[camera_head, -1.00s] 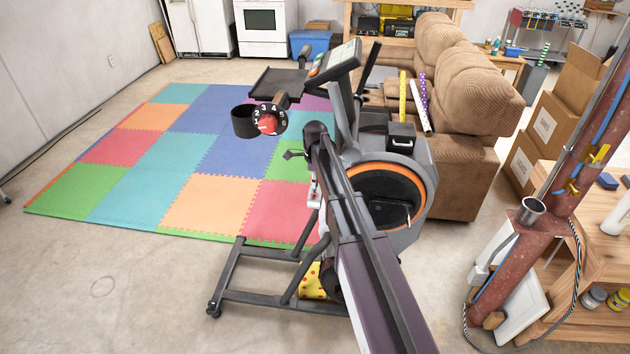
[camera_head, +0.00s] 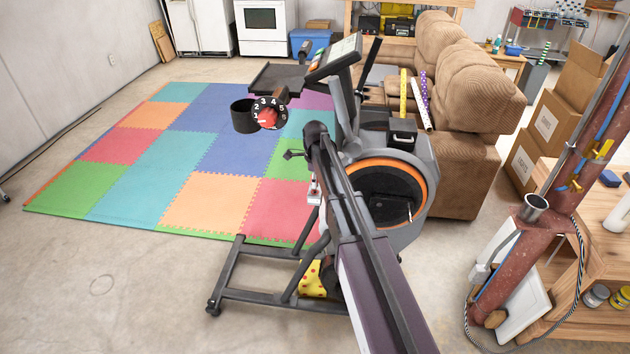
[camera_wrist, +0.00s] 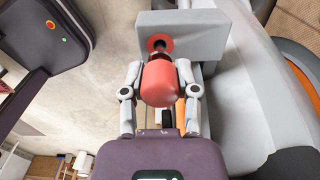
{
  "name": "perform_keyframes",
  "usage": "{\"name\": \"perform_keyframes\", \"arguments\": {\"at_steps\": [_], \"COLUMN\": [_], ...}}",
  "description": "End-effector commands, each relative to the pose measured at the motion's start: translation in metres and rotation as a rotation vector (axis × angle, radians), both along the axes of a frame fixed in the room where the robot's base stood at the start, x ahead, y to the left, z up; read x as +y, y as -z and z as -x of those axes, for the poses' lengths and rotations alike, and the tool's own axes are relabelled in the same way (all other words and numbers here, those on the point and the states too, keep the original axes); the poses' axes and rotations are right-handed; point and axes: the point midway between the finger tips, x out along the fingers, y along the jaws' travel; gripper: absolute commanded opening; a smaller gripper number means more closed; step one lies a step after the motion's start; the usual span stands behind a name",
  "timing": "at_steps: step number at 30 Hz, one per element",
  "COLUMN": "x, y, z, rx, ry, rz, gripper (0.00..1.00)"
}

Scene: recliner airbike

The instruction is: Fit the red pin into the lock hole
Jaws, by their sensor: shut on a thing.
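The red pin (camera_wrist: 160,84) shows in the wrist view as a rounded red knob between the two grey fingers. My gripper (camera_wrist: 159,75) is shut on this knob. The lock hole has a red ring (camera_wrist: 165,44) on a light grey block (camera_wrist: 205,38), just beyond the knob. A dark shaft shows at the ring, in line with the pin. The knob hides part of the space between, so I cannot tell how deep the shaft sits.
The exercise bike (camera_head: 390,190) stands close around my arm, with its grey body beside the block. Its black base frame (camera_head: 275,300) lies on the floor. A brown recliner (camera_head: 470,90) is behind it. The coloured foam mat (camera_head: 205,195) at the left is open floor.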

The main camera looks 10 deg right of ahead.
Motion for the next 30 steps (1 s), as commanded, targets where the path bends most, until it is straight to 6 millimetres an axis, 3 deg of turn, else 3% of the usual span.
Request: {"name": "perform_keyframes", "arguments": {"at_steps": [30], "x": [0.0], "y": [0.019], "z": [0.0], "rx": [0.0], "ry": [0.0], "rz": [0.0], "gripper": [0.0]}}
